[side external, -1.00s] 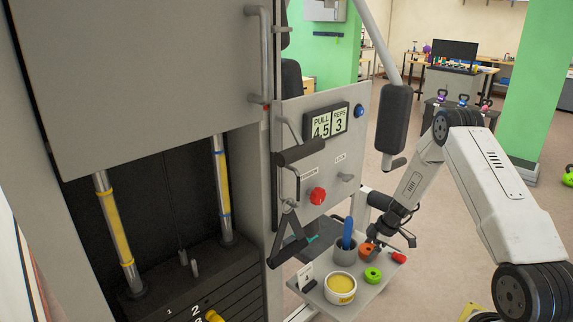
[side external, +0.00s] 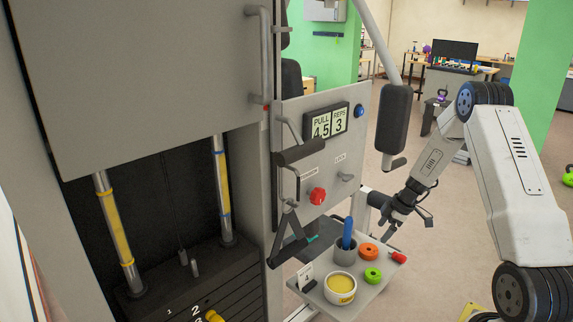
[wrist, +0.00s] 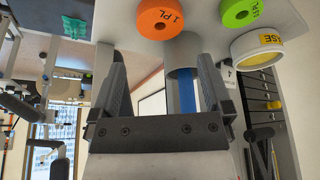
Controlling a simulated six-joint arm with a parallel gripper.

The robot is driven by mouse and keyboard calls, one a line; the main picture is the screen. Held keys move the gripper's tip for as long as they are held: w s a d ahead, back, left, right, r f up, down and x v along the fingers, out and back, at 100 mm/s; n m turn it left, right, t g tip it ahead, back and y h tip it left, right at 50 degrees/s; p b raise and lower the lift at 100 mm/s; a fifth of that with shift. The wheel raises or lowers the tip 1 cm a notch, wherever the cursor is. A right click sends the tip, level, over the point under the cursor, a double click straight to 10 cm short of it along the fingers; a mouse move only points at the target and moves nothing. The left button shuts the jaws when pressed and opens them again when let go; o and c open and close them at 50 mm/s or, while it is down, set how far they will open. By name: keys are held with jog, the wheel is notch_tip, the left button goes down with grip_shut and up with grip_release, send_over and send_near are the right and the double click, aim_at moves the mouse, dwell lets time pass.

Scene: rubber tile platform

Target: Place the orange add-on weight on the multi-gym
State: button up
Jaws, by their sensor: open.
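The orange add-on weight (side external: 362,252), a round disc with a centre hole, lies on the small grey shelf. It also shows at the top of the wrist view (wrist: 173,9), with black lettering on it. My gripper (side external: 408,226) is open and empty, above and to the right of the orange weight and apart from it. In the wrist view its two fingers (wrist: 161,65) stand wide apart. The multi-gym (side external: 135,80) fills the left of the side view. Two guide rods with yellow bands (side external: 114,225) rise from its dark numbered weight stack (side external: 165,288).
The shelf (side external: 345,310) also holds a green ring (side external: 367,275), a grey cup (side external: 344,257) with a blue-handled thing, a tub of yellow stuff (side external: 341,296) and a red item (side external: 398,257). A black pad (side external: 393,118) hangs above. A black handle (side external: 289,252) hangs left of the shelf.

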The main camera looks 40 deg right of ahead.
jog(key=shift+v, duration=1.85)
jog(key=shift+a, duration=0.1)
jog(key=a+r+m+g+h, duration=0.1)
jog(key=a+r+m, duration=0.15)
jog(key=a, duration=0.55)
jog(key=a+r+m+g+h, duration=0.1)
jog(key=a+r, duration=0.2)
jog(key=a, duration=0.6)
jog(key=s+a+r+m, duration=0.1)
jog(key=s+a+m, duration=0.1)
jog(key=a, duration=0.5)
jog(key=s+a+r+m, duration=0.1)
jog(key=s+a+r, duration=0.1)
jog(key=s+a, duration=0.3)
jog(key=shift+a+r+m+t+h, duration=0.25)
jog(key=shift+a+m+t+h, duration=0.15)
jog(key=shift+a, duration=0.55)
